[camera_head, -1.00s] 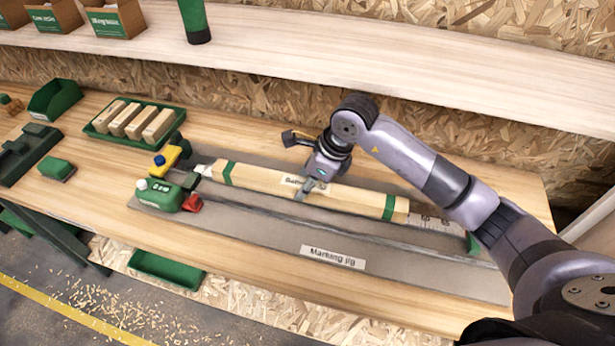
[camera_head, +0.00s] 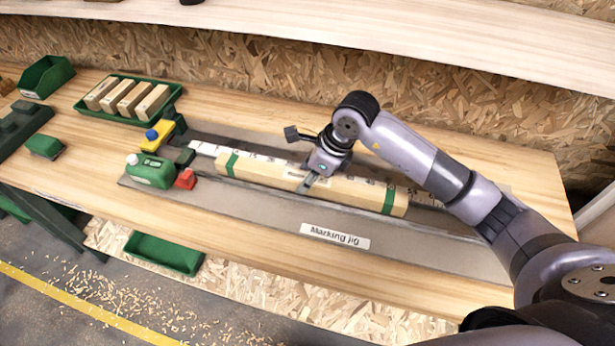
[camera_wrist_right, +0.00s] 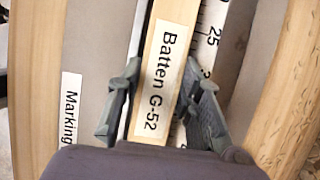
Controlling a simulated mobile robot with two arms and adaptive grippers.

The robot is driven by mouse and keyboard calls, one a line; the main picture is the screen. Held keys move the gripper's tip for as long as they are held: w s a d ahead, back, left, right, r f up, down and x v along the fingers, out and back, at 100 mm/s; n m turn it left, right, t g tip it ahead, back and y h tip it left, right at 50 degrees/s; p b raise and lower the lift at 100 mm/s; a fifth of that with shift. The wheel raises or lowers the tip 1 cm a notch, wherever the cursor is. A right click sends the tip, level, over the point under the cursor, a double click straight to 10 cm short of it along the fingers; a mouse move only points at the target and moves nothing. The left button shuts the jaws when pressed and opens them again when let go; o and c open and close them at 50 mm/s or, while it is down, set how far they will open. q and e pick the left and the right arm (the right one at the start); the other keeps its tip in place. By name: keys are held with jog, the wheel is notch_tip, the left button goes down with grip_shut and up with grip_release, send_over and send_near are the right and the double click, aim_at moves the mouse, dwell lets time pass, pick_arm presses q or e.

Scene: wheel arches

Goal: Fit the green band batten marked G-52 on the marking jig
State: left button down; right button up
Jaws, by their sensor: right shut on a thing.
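The batten G-52 (camera_head: 262,172) is a long pale wooden bar with a green band near each end. It lies along the marking jig (camera_head: 240,211), a long grey base with a name plate, beside a white scale strip. My right gripper (camera_head: 309,184) is shut on the batten near its middle. In the right wrist view, the label "Batten G-52" (camera_wrist_right: 164,82) shows between the fingers (camera_wrist_right: 160,112). Whether the batten's underside touches the jig cannot be told. My left gripper is not in view.
At the jig's left end are a green block (camera_head: 150,171), a red block (camera_head: 186,179) and a yellow part with a blue knob (camera_head: 160,133). A green tray (camera_head: 93,110) of wooden blocks stands behind. A shelf (camera_head: 330,32) runs above the bench.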

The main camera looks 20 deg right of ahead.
jog(key=o, duration=1.1)
jog(key=shift+s+a+f, duration=0.1)
jog(key=shift+s+f, duration=0.1)
jog(key=shift+f, duration=0.1)
jog(key=shift+o, duration=0.6)
jog(key=shift+w, duration=0.1)
jog(key=v, duration=1.2)
jog(key=shift+w+r, duration=0.1)
jog(key=shift+r, duration=0.05)
